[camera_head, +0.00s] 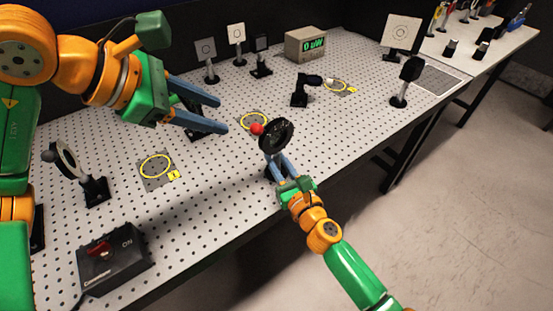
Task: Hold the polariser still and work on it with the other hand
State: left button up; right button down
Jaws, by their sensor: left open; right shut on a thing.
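The polariser (285,134) is a dark round mount with a red ball-tipped lever (257,129) on its left side. It stands near the front edge of the perforated table (225,185). My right gripper (275,161) comes up from below and is shut on the polariser's lower part; its fingers hide much of the post. My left gripper (222,114) is open and empty. Its two blue fingers point right toward the red lever, apart from it in the picture.
A black control box (113,258) and a round optic mount (92,186) stand at left. A power meter (306,45) reads 0 uW. A black device (300,92), a dark-headed post (405,78) and a white target (401,33) stand farther back. A yellow-ringed plate (156,167) lies flat.

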aim_at(259, 130)
dwell(0.7)
pick_arm(q)
jog(key=shift+a, duration=0.15)
jog(key=c, duration=0.4)
jog(key=a, duration=0.1)
jog(key=w+a+g, duration=0.1)
jog(key=a+f, duration=0.1)
jog(key=shift+w+a+f+g+h, duration=0.1)
jog(key=shift+w+g+h, duration=0.2)
jog(key=shift+h, duration=0.1)
grip_shut()
jog(key=a+f+m+g+h, duration=0.1)
jog(key=a+m+g+h, duration=0.15)
jog(key=a, duration=0.35)
jog(key=w+d+f, duration=0.1)
jog(key=d+f, duration=0.1)
jog(key=d, duration=0.3)
jog(key=w+d+f+h, duration=0.1)
jog(key=w+d+f, duration=0.1)
jog(key=d, duration=0.4)
jog(key=shift+d+f+n+t, duration=0.25)
jog(key=shift+f+n+t, duration=0.15)
jog(key=shift+f, duration=0.25)
